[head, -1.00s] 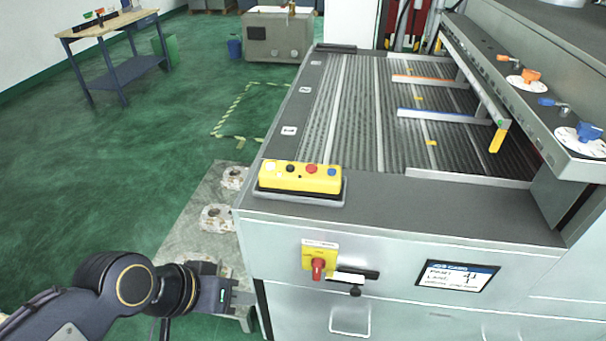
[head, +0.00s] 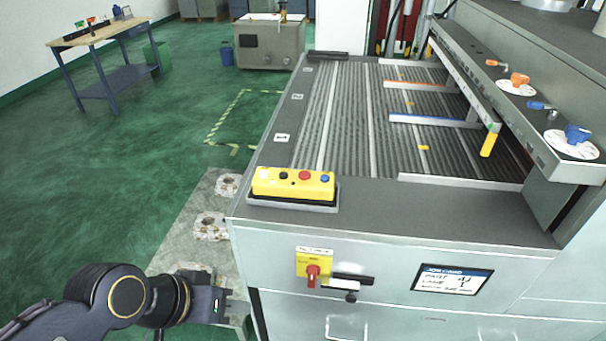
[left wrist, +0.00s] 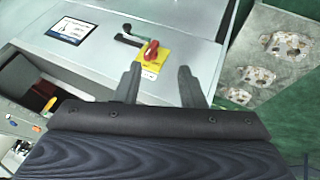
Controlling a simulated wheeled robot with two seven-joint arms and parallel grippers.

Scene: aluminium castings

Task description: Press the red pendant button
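The yellow pendant (head: 277,186) lies in a grey tray on the near left corner of the machine top. Its red button (head: 304,175) sits between a black button (head: 283,176) and a blue button (head: 324,178). My left gripper (head: 232,308) is low in front of the machine's left corner, below and apart from the pendant. In the left wrist view its two fingers (left wrist: 160,82) stand apart with nothing between them. The pendant does not show in the left wrist view. My right gripper is not in view.
A red rotary switch (head: 313,275) on a yellow plate is on the machine front; it also shows in the left wrist view (left wrist: 151,50). A black handle (head: 352,281) and a display (head: 452,280) are to its right. Castings (head: 211,226) lie on a floor-side surface at left.

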